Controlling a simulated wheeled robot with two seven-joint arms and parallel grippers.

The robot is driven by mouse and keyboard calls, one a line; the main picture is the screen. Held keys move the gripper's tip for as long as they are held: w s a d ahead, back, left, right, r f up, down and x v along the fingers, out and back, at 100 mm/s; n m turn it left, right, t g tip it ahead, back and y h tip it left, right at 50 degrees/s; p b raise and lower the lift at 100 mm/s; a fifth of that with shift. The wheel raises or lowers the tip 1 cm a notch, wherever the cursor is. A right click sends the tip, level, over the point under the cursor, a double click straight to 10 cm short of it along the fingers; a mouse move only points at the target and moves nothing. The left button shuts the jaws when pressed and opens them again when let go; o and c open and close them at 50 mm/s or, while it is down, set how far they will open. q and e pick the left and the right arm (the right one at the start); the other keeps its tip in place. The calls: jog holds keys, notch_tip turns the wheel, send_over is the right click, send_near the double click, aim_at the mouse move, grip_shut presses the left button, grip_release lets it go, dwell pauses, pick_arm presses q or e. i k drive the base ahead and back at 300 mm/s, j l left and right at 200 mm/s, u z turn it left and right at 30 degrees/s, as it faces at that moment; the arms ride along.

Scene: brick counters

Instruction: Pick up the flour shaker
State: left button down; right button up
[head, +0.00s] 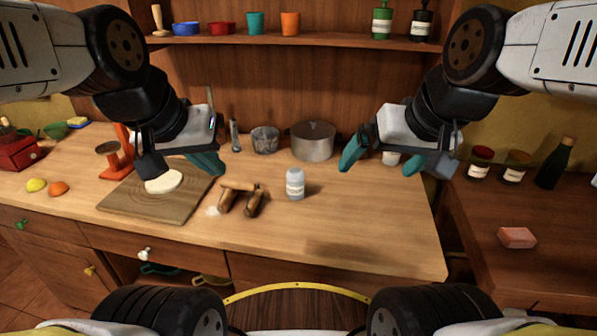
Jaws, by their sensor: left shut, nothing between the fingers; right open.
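The flour shaker is most likely the small grey-white container with a pale label (295,184), upright on the wooden counter near the middle; its label is too small to read. My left gripper (205,165) is shut and empty above the counter, to the left of the shaker, near the cutting board. My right gripper (382,160) is open and empty, above the counter to the right of the shaker. Neither gripper touches the shaker.
Two brown wooden rolling-pin-like pieces (236,197) lie just left of the shaker. A cutting board (180,212) bears flat dough (165,182). A metal pot (313,143) stands behind. The counter in front and right of the shaker is clear. A shelf (300,41) crosses above.

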aim_at(296, 177)
jog(key=z, duration=0.45)
jog(key=j+z, duration=0.1)
jog(key=z, duration=0.8)
jog(key=k+z, duration=0.1)
jog(key=z, duration=0.35)
jog(key=k+j+z, duration=0.1)
jog(key=k+j, duration=0.2)
jog(key=j, duration=0.15)
jog(key=k+j+z, duration=0.15)
jog(key=k+j, duration=0.2)
jog(key=i+j, duration=0.1)
jog(key=j, duration=0.25)
